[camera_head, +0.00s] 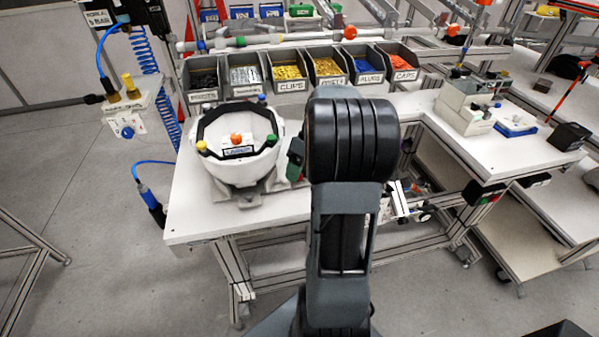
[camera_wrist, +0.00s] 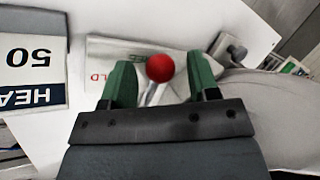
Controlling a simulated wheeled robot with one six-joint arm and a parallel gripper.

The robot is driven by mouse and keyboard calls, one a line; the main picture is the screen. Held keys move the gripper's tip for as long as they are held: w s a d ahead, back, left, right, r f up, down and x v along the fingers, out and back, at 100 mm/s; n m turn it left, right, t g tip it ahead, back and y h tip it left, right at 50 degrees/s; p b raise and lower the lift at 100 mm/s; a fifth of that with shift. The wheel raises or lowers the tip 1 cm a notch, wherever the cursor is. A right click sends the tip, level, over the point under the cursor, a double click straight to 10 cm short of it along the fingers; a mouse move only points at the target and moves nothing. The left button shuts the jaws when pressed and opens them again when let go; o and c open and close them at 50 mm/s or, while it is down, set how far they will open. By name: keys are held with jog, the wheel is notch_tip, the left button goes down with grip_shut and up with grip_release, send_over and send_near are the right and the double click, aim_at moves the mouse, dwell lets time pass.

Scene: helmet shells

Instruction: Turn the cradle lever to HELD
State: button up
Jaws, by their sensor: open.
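The cradle lever's red ball knob (camera_wrist: 160,66) shows in the wrist view between my gripper's (camera_wrist: 160,73) two green fingers, which are open with a gap on each side of it. A pale metal shaft (camera_wrist: 150,94) runs down from the knob and passes behind the gripper body. Behind it is a white label plate (camera_wrist: 100,50), with red letters "LD" at left and partly covered green letters above. Which mark the lever points to I cannot tell. In the head view the white helmet shell (camera_head: 228,168) sits in the grey cradle (camera_head: 240,195); my arm hides the lever, and one green finger (camera_head: 296,150) shows.
A "HEAD 50" sign (camera_wrist: 30,70) lies left in the wrist view; a grey curved surface (camera_wrist: 285,110) is close at right. Labelled parts bins (camera_head: 290,86) line the back of the white bench (camera_head: 190,205). A blue-handled tool (camera_head: 150,200) hangs left of the bench.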

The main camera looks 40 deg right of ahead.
jog(key=shift+a+f, duration=0.1)
jog(key=shift+f, duration=0.05)
grip_shut()
dwell(0.5)
